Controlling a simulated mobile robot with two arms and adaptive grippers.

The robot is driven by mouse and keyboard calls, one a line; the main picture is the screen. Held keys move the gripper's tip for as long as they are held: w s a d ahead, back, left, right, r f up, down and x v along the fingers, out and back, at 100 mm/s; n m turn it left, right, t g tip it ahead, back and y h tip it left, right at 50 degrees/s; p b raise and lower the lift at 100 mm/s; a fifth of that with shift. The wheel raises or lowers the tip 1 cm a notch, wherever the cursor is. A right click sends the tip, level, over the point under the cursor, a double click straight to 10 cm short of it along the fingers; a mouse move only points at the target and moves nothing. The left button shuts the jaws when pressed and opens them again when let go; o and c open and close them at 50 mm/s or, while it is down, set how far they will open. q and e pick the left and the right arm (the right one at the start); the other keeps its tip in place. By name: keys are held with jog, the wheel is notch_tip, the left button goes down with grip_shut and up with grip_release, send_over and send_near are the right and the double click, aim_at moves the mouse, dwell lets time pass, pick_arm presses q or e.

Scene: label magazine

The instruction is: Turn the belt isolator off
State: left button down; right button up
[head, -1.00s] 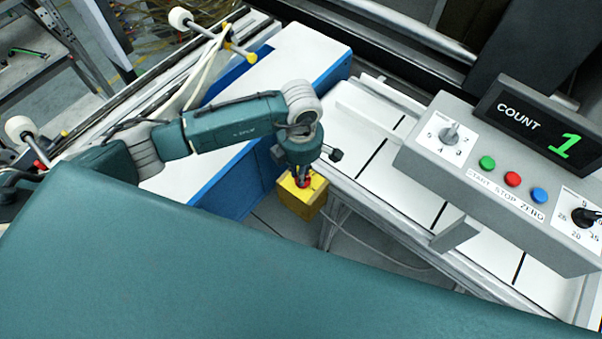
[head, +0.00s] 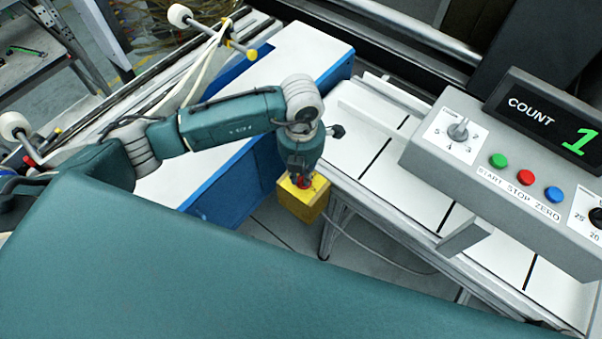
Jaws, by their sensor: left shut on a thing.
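The belt isolator is a yellow box (head: 302,201) with a red knob (head: 303,182) on its top face, beside the end of the white belt table. My left gripper (head: 302,178) points down onto the box and is shut on the red knob. The gripper's fingers and wrist hide most of the knob, so I cannot tell its angle. My right gripper is not in view.
A grey control box (head: 500,170) with a dial and green, red and blue buttons stands at the right. A display (head: 545,120) above it reads COUNT 1. A white-topped blue cabinet (head: 300,50) lies behind my left arm.

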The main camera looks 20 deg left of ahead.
pick_arm(q)
jog(key=shift+w, duration=0.1)
dwell(0.5)
jog(key=c, duration=1.7)
grip_release()
jog(key=shift+o, duration=0.2)
notch_tip(320, 180, up, 12)
